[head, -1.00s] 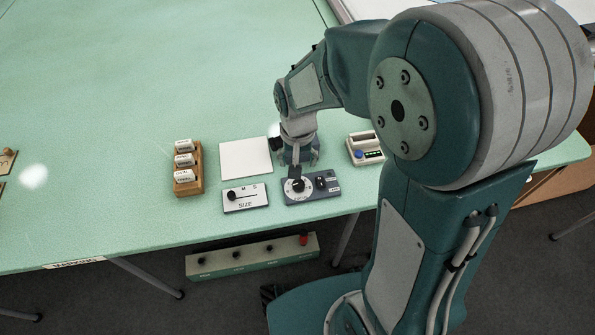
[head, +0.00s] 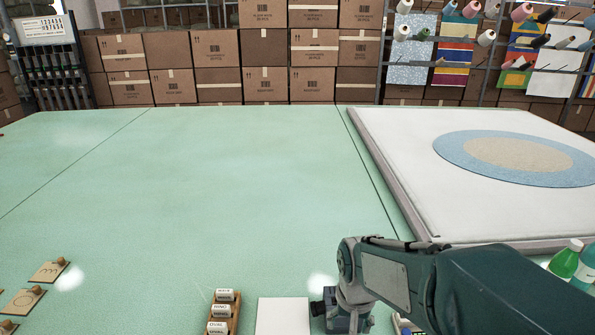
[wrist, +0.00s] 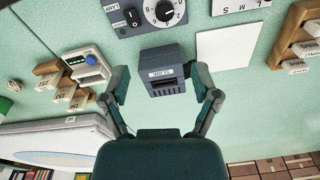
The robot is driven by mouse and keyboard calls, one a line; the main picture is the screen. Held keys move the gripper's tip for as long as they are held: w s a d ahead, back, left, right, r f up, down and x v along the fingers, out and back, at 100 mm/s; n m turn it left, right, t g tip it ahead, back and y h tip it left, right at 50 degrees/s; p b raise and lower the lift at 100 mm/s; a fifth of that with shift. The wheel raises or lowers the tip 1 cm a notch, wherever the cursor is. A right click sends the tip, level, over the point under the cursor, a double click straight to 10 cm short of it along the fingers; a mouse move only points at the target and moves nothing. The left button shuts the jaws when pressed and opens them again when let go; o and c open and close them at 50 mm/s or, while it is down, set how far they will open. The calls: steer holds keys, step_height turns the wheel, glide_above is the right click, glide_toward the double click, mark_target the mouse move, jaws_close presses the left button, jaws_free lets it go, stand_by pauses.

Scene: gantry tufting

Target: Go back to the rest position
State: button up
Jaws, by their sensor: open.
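My gripper (wrist: 161,88) is open in the wrist view, its two fingers apart on either side of a dark grey slotted box (wrist: 165,70) with a white label. Gaps show between the fingers and the box, and I see nothing held. In the head view the arm's wrist end (head: 350,300) is low at the bottom edge, beside the white square plate (head: 283,315); the fingertips cannot be made out there. Beyond the box, the wrist view shows a dial panel (wrist: 165,12) with a black switch.
A wooden rack of labelled white blocks (head: 222,312) stands left of the plate. Wooden tiles (head: 48,271) lie far left. A white framed panel (head: 400,160) with a blue ring fills the right; bottles (head: 565,260) stand near it. The middle of the green table (head: 190,200) is clear.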

steer(key=s+d+r+n+t, duration=0.2)
steer(key=s+d+r+t, duration=0.2)
steer(key=s+r, duration=0.7)
steer(key=shift+s+d+t, duration=0.3)
steer(key=shift+s+d, duration=0.1)
steer(key=shift+s, duration=0.1)
steer(key=shift+r, duration=0.1)
